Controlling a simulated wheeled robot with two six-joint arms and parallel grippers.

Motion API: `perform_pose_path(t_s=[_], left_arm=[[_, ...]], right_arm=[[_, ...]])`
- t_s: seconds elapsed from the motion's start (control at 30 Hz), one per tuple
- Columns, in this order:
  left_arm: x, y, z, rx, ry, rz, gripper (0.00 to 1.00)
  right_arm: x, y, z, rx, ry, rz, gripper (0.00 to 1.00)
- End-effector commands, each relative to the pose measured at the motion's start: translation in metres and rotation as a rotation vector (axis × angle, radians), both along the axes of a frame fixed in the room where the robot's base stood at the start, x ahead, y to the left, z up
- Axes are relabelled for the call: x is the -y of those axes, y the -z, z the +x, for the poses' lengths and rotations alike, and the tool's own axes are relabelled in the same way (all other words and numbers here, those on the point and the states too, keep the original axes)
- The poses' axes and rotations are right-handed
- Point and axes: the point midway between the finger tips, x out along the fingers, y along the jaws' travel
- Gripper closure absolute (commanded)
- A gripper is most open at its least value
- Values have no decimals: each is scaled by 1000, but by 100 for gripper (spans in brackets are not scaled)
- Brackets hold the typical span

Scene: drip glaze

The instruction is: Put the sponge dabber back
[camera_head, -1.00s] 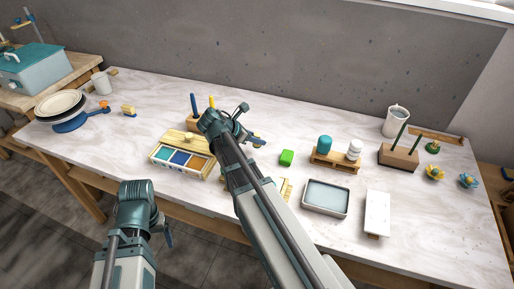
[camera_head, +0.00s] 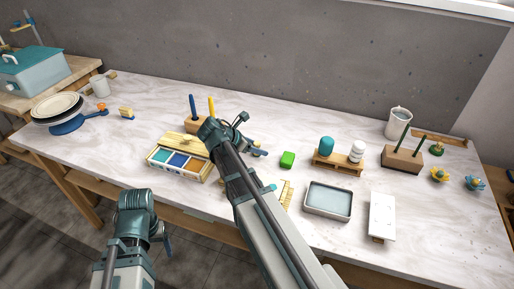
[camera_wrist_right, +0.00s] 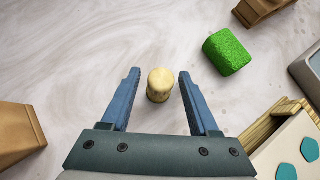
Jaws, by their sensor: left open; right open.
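A pale cream, short round piece (camera_wrist_right: 160,86), probably the sponge dabber, stands on the marble table in the right wrist view. It is seen from above between the two blue fingers of my right gripper (camera_wrist_right: 160,72), with a gap on each side. My right gripper (camera_head: 258,149) is open; in the head view it is over the middle of the table and hides this piece. My left gripper (camera_head: 167,240) is open and empty, low at the left, in front of the table edge.
A green sponge block (camera_head: 287,159) lies right of my right gripper. A wooden holder (camera_head: 193,125) with blue and yellow handles and a glaze box (camera_head: 205,175) are left of it. A grey tray (camera_head: 328,213), a white board (camera_head: 382,215) and a wooden rack (camera_head: 338,168) are further right.

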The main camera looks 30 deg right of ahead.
Motion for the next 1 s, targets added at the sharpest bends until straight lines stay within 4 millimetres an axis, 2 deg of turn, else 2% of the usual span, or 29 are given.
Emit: perform_pose_path(t_s=[0.2, 0.7, 1.0], left_arm=[[0, -7, 0, 0, 0, 0, 19], [0, -72, 0, 0, -1, 0, 19], [0, -86, 0, 0, -1, 0, 19]], right_arm=[[0, -6, 0, 0, 0, 0, 39], [-67, -72, -5, 0, -3, 0, 39], [-86, -86, -6, 0, 0, 0, 39]])
